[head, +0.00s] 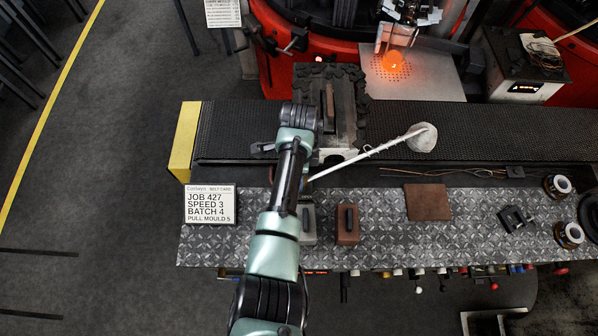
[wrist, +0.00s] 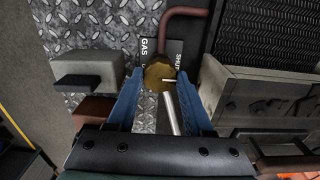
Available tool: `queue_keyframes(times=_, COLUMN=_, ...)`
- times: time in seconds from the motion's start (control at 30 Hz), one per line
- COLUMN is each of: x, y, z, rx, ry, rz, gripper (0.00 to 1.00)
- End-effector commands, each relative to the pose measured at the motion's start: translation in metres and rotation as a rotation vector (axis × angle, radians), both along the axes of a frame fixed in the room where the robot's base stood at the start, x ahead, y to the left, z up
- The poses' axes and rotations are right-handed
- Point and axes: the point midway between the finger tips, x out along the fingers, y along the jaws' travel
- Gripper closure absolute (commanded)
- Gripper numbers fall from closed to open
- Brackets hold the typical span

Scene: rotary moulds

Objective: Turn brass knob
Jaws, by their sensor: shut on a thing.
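The brass knob (wrist: 158,75) is a dull gold, round-edged piece in the wrist view, beside a dark plate lettered "GAS" and "SHU…" (wrist: 178,52). My gripper (wrist: 160,76) has its two blue fingers on either side of the knob and is shut on it. A thin pale mark shows on the knob's face. A grey rod (wrist: 171,114) lies between the fingers, nearer the palm; whether it touches the knob I cannot tell. In the head view my arm hides the knob and the fingertips.
A reddish pipe (wrist: 185,14) curves above the knob. Grey block (wrist: 88,72) and mould box (wrist: 265,98) flank my fingers.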

Motion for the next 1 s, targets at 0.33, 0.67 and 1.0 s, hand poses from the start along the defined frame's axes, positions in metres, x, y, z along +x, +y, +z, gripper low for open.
queue_keyframes(times=0.33, x=0.0, y=-0.001, z=0.001, rx=0.0, ry=-0.001, rz=-0.003, gripper=0.19)
queue_keyframes(times=0.67, x=0.0, y=0.0, z=0.003, rx=0.0, ry=-0.001, rz=-0.001, gripper=0.19)
queue_keyframes(times=1.0, x=0.001, y=0.0, z=0.055, rx=0.001, ry=-0.007, rz=-0.002, gripper=0.19)
